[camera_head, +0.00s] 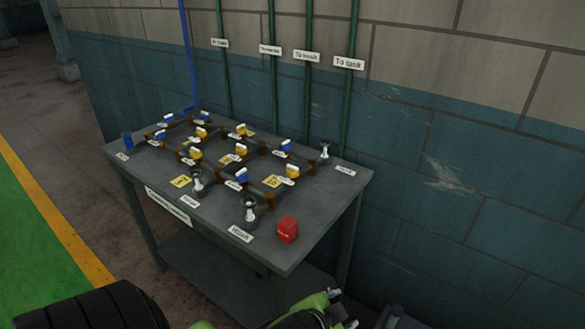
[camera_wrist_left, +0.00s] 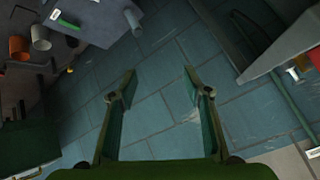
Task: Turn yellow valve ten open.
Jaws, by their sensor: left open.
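Several yellow-handled valves stand in a pipe grid on the grey table, among them a front one (camera_head: 277,182), a middle one (camera_head: 240,149) and a left one (camera_head: 195,154). Their labels are too small to read, so I cannot tell which is valve ten. My left gripper (camera_head: 340,308) is low at the bottom of the head view, in front of the table and apart from the valves. In the left wrist view the left gripper (camera_wrist_left: 158,70) is open, with nothing between its fingers. My right gripper is not in view.
The grey table (camera_head: 318,235) stands against a block wall. Green pipes (camera_head: 348,110) run up the wall behind. Green floor with a yellow stripe lies left.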

